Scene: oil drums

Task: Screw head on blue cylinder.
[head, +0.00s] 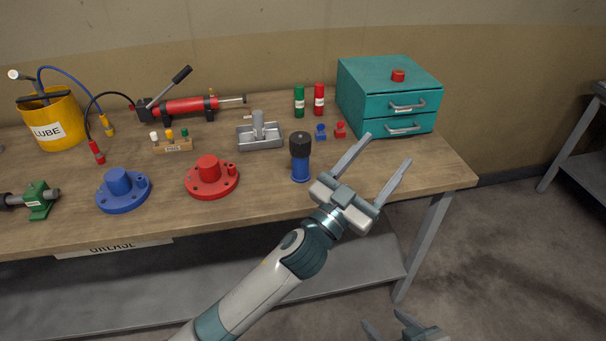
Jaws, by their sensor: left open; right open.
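The blue cylinder (300,174) stands upright near the front edge of the wooden workbench. A wide black knurled head (300,144) sits on top of it; whether it is screwed tight cannot be told. My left gripper (387,150) is open and empty, to the right of the cylinder and apart from it, with its fingers pointing up and right over the bench's front right part. My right gripper (385,322) is open at the bottom edge, low in front of the bench and mostly cut off by the frame.
A teal drawer cabinet (372,92) stands at the back right. Small blue (321,131) and red (340,129) fittings lie behind the cylinder. A metal tray (246,138), red flange (200,183) and blue flange (108,199) are to its left. The bench's right front corner is clear.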

